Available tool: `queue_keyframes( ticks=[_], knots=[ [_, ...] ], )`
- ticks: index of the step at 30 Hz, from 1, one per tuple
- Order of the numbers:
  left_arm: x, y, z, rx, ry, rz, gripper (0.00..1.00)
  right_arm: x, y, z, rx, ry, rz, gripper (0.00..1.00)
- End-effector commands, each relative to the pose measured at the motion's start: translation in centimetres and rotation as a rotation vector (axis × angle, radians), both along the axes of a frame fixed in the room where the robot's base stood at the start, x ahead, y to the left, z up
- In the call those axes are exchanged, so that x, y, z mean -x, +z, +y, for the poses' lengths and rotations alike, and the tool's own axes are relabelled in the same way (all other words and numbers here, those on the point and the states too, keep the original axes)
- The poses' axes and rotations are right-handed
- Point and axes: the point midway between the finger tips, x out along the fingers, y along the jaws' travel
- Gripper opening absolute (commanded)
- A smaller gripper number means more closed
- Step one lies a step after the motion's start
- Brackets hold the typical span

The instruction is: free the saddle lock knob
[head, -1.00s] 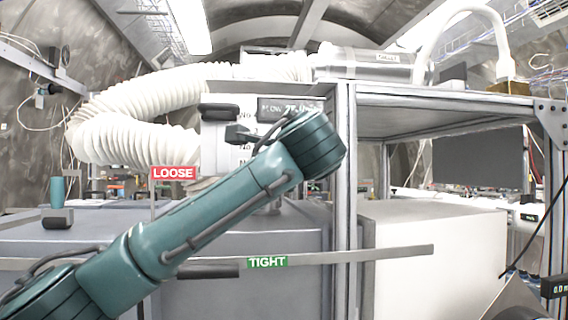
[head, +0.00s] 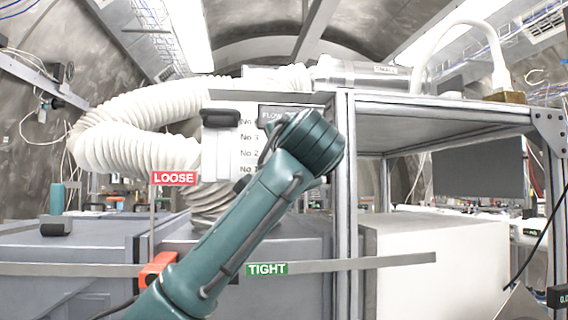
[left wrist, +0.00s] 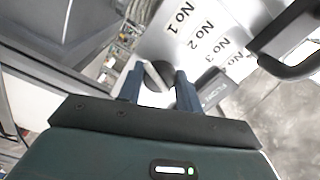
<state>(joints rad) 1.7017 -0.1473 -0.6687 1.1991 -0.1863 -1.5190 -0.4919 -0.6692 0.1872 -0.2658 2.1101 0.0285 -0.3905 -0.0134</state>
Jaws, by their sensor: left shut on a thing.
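The saddle lock knob (head: 157,270) appears as an orange-red piece on the front rail, left of my forearm. The red LOOSE label (head: 174,178) stands above the knob. My left gripper (left wrist: 158,72) is away from this knob, up at the pale numbered plate (head: 221,150). In the left wrist view its fingers are shut on a dark round piece (left wrist: 154,76) with a pale band. In the head view my arm hides the fingers. My right gripper is not in view.
The numbered plate has a black handle (head: 220,118). A white ribbed hose (head: 130,120) curves at the left. A metal frame post (head: 343,220) stands just right of my arm, with a white box (head: 440,260) beyond it. Grey boxes stand behind the rail.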

Motion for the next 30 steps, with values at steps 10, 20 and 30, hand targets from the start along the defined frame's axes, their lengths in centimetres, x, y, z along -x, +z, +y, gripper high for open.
queue_keyframes(
  ticks=[10, 20, 30],
  knots=[
    [-0.03, -0.23, -0.05, 0.089, 0.000, -0.012, 0.12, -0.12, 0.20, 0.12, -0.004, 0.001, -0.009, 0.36],
    [-0.04, -0.24, -0.07, 0.094, 0.000, -0.013, 0.12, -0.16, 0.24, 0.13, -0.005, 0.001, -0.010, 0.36],
    [-0.02, -0.15, -0.06, 0.094, 0.000, -0.015, 0.55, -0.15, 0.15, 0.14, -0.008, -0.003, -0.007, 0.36]
  ],
)
